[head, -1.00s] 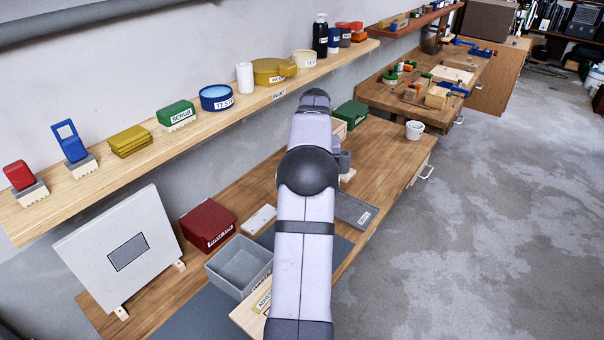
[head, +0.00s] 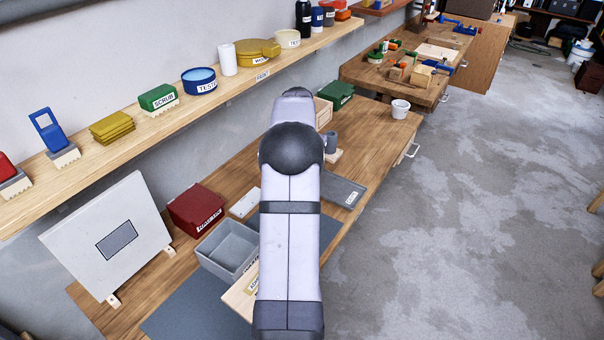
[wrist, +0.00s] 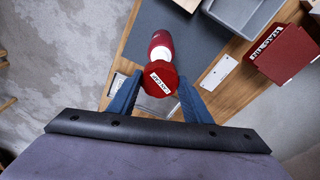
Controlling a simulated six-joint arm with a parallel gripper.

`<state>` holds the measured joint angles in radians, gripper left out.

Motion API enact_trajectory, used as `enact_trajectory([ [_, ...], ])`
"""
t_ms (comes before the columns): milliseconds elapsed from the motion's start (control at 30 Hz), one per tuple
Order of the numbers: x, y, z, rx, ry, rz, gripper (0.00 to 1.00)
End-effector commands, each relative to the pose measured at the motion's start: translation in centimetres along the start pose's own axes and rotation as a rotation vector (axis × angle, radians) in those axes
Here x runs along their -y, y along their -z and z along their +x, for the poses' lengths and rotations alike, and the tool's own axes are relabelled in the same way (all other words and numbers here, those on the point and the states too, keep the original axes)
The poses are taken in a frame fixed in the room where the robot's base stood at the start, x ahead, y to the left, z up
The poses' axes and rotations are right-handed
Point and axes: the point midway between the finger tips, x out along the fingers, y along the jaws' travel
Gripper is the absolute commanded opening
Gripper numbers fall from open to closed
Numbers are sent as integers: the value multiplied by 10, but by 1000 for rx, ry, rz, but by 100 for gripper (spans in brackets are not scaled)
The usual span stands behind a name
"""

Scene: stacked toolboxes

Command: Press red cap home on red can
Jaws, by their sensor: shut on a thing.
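In the wrist view my gripper (wrist: 160,84), with two blue fingers, is shut on a round red cap (wrist: 161,70) with a white label on its face. Just past the cap is a red cylinder (wrist: 159,40), which looks like the red can, with a pale band showing between the two. The cap hides part of it, so I cannot tell whether they touch or how the cap sits. In the head view my arm hides the gripper, cap and can.
A grey open bin (head: 228,251) and a red box (head: 196,210) stand on the workbench (head: 190,262). A white panel (head: 108,235) leans at the left. A shelf (head: 100,163) with several items runs along the wall.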

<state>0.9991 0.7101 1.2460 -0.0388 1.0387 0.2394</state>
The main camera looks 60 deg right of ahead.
Motion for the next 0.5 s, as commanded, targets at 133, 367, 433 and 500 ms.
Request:
enact_trajectory([
  [133,0,0,-1,0,0,0,29],
  [367,0,-2,11,1,0,0,29],
  [433,0,-3,15,1,0,0,29],
  [500,0,-4,21,1,0,0,29],
])
